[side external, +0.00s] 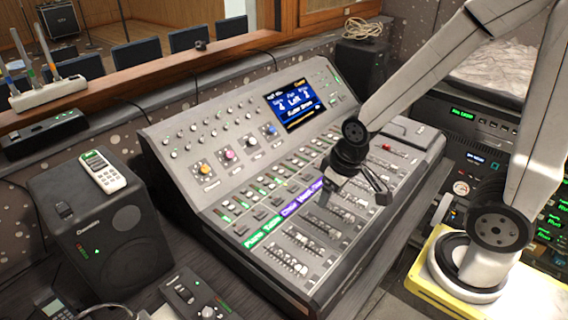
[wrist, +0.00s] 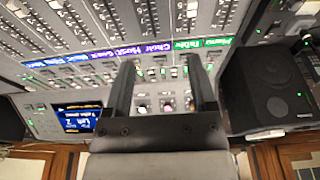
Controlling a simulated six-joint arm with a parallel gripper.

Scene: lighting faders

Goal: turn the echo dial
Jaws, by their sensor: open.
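A row of larger dials sits on the sloped upper panel of the mixing console (side external: 335,262): an orange-capped dial (side external: 204,169), a pink-capped dial (side external: 229,155), a pale-capped dial (side external: 250,142) and a blue-capped dial (side external: 270,130). Their small labels are unreadable, so I cannot tell which is the echo dial. My gripper (side external: 358,190) is open and empty above the fader area, to the right of the dials. In the wrist view my gripper (wrist: 163,72) has its fingers apart, with a pink dial (wrist: 167,106) and neighbours showing beyond, between them.
A lit screen (side external: 293,103) stands at the panel's upper right. Coloured label strips (side external: 263,233) cross the faders. A black speaker (side external: 105,228) with a white remote (side external: 103,172) on it stands to the left. The space above the console's left half is clear.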

